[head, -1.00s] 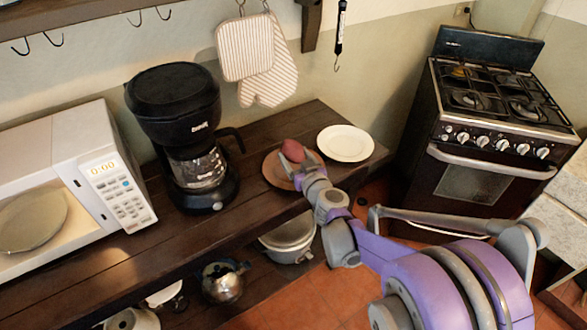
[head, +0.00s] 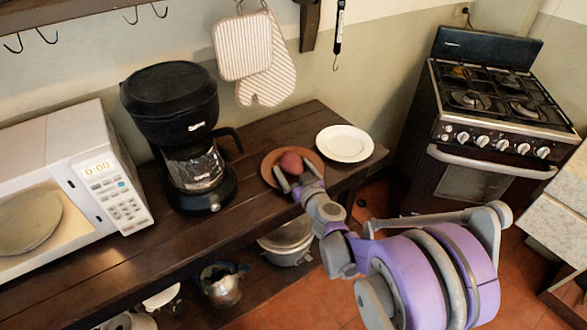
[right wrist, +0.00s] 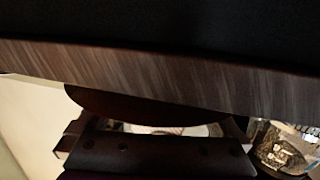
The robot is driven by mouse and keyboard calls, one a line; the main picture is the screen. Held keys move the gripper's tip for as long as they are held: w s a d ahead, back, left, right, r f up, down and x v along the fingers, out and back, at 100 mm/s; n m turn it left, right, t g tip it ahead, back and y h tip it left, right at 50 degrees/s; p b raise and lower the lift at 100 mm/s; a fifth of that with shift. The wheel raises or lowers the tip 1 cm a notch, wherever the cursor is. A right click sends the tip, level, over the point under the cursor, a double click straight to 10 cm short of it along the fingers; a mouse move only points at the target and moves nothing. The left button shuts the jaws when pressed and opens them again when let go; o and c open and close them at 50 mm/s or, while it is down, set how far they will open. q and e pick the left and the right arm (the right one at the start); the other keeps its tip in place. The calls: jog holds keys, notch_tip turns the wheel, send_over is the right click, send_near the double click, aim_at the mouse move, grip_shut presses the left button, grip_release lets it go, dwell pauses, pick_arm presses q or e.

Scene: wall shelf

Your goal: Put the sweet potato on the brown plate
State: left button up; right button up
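The brown plate (head: 268,170) lies on the wooden shelf, between the coffee maker and the white plate. The reddish sweet potato (head: 291,163) sits on the brown plate, near its middle. My right gripper (head: 297,176) is at the front edge of the plate. Its two fingers are spread apart, with the potato just beyond the tips; whether they touch it I cannot tell. The right wrist view is dark and shows a wood surface and a brown rounded edge, with no clear view of the potato. My left gripper is not in view.
A white plate (head: 345,143) lies to the right on the shelf. A black coffee maker (head: 180,135) and a white microwave (head: 75,180) stand to the left. A pot (head: 288,243) and a kettle (head: 221,284) are on the level below. Mitts (head: 255,55) hang above.

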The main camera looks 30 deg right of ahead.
jog(key=shift+s+r, duration=0.15)
jog(key=shift+s, duration=0.05)
jog(key=p+v, duration=0.1)
jog(key=v, duration=1.1)
jog(key=s+a+f+n+g+y, duration=0.1)
jog(key=s+a+n+g+y, duration=0.15)
jog(key=a, duration=0.55)
jog(key=s+a+f+n+g+y, duration=0.1)
jog(key=s+a+f+g+y, duration=0.2)
jog(key=a, duration=0.4)
jog(key=s+d+f+m+g+h, duration=0.2)
jog(key=s+g, duration=0.3)
jog(key=s, duration=0.8)
jog(key=shift+f+g+h, duration=0.35)
jog(key=shift+f+h, duration=0.25)
jog(key=shift+h, duration=0.05)
